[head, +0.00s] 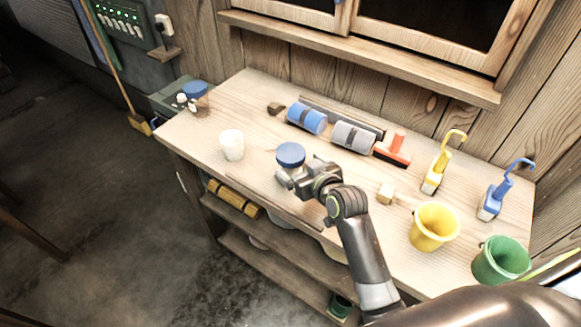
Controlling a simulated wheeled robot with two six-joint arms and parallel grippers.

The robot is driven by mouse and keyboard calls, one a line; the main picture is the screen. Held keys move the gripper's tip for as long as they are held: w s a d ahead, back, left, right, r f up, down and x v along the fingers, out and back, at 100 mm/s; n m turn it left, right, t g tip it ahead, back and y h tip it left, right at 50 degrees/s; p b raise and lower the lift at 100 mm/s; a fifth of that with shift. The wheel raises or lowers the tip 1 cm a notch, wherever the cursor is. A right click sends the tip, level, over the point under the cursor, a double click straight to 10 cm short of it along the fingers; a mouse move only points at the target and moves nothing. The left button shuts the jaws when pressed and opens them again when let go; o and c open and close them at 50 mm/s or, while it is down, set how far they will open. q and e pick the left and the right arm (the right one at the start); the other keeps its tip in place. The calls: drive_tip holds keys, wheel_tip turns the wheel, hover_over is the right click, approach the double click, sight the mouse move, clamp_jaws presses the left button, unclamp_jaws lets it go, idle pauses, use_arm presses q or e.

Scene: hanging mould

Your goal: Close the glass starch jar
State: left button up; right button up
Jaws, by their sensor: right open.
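A jar with a round blue lid (290,154) stands near the middle of the wooden workbench (262,110). The lid looks roughly level on top, but I cannot tell whether it is fully seated. My right gripper (284,181) is open at the front of this jar, just below the lid, and hides part of the body. I cannot tell whether the fingers touch it. A second blue lid (195,89) shows at the bench's far left, above small pale items. My left gripper is out of view.
A white cup (232,145) stands left of the jar. Behind are a blue roll (307,118) and a grey roll (353,136). A yellow bucket (434,227), a green bucket (501,260) and hooked brushes stand right. The window ledge (370,60) overhangs the back.

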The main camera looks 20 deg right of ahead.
drive_tip(key=shift+w+a+p, duration=0.15)
drive_tip(key=shift+w+p, duration=0.15)
drive_tip(key=shift+w, duration=0.1)
drive_tip(key=p+x, duration=0.1)
drive_tip(key=x, duration=0.2)
drive_tip(key=shift+a, duration=0.2)
drive_tip(key=shift+w+a+f, duration=0.1)
drive_tip(key=shift+w+f, duration=0.25)
drive_tip(key=shift+w, duration=0.25)
drive_tip(key=c, duration=1.3)
drive_tip(key=shift+o, duration=0.2)
